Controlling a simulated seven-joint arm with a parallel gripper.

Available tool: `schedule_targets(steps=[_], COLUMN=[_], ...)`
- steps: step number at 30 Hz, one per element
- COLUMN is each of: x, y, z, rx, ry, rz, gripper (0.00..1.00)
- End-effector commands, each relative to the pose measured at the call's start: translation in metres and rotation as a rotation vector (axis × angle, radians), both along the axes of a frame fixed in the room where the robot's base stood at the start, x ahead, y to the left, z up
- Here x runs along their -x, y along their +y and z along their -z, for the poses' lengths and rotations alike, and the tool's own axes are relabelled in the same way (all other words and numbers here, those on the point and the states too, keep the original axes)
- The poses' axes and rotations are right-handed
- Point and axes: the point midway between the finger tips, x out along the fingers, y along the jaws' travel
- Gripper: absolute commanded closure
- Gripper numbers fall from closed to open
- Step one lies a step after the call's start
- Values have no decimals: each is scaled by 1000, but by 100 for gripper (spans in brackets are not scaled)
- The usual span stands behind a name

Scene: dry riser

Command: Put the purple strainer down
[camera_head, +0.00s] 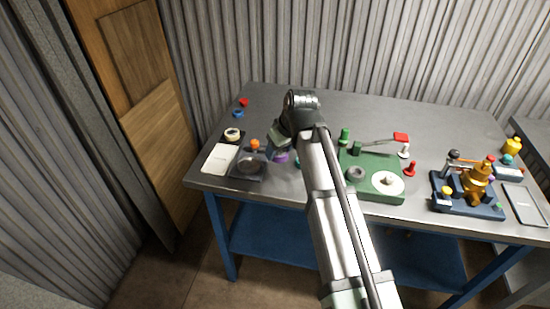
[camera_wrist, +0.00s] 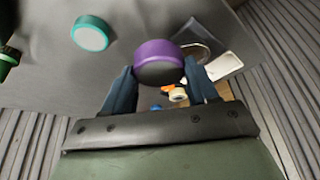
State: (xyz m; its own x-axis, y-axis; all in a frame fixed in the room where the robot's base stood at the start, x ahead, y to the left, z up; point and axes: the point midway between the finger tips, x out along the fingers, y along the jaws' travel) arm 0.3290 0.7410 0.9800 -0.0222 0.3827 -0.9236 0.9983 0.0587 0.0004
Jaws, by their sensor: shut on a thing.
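The purple strainer (camera_wrist: 158,58) is a short round piece with a purple side and a dark face, seen between the two fingers in the wrist view. My gripper (camera_wrist: 160,85) is shut on it. In the head view the strainer shows as a small purple patch (camera_head: 281,157) below my gripper (camera_head: 275,150), close to the right of a dark square tray (camera_head: 247,174). My arm hides part of this area. I cannot tell whether the strainer touches the table.
A teal-rimmed round piece (camera_wrist: 91,33) lies on the grey table (camera_head: 225,190) near the strainer. A white card (camera_head: 220,158) and an orange-topped piece (camera_head: 255,145) are to the left. A green base (camera_head: 372,180) with a lever stands right of my arm. A blue base with orange parts (camera_head: 470,190) is farther right.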

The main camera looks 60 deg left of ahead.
Motion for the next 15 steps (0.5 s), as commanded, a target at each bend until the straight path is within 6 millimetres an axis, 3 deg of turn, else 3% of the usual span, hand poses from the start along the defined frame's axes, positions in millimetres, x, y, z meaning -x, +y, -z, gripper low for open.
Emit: schedule_targets(steps=[5,8,11,15], x=[21,46,77,115], y=[7,18,39,81], z=[-7,-5,-4,-5], rx=[2,5,9,19], ry=[1,2,4,-5], rz=[-28,-63,-107,-165], gripper=[73,73,73,73])
